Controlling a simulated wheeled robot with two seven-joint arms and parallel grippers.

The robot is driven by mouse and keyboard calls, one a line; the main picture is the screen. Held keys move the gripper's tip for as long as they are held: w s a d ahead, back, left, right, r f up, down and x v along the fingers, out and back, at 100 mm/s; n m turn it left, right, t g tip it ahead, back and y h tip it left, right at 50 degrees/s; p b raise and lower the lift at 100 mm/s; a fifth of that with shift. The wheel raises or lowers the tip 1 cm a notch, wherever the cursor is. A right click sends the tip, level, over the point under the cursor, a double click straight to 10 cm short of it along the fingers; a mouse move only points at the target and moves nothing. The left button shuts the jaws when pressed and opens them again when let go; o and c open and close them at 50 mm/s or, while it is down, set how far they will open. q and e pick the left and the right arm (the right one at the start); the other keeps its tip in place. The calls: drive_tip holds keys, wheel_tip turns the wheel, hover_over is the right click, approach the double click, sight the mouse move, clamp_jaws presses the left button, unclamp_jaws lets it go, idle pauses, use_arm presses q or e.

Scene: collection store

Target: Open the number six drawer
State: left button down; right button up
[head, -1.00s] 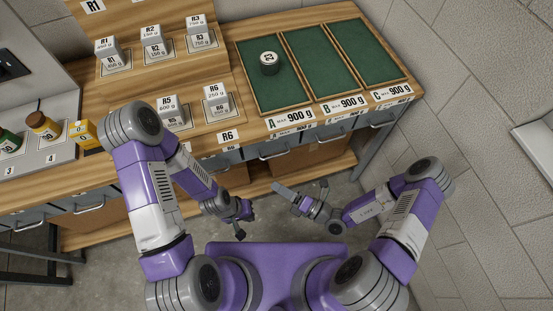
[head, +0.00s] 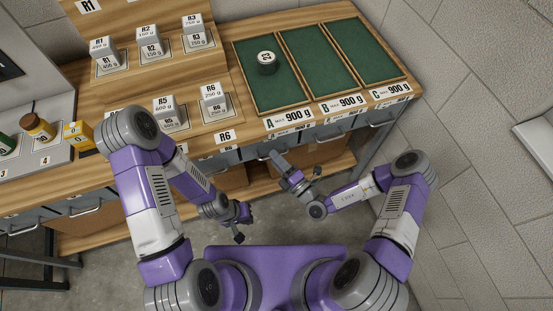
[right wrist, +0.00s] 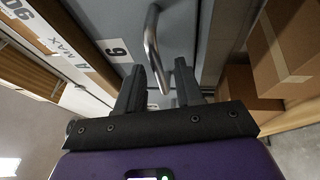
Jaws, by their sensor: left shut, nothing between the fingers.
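The number six drawer is the grey front under tray A; its label (right wrist: 117,51) appears upside down in the right wrist view. Its curved metal handle (right wrist: 153,48) reaches down toward the gap between the fingers of my right gripper (right wrist: 160,78). These fingers are apart, and I cannot tell whether they touch the handle. In the head view my right gripper (head: 277,157) is at the drawer front (head: 256,151), which looks closed, and partly hides the handle. My left gripper (head: 239,235) is shut and empty, below the table edge.
Labelled weights stand on the left. Neighbouring drawers have similar handles. Cardboard boxes (right wrist: 285,47) sit below. A wall borders the right side.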

clamp_jaws()
idle(1.4)
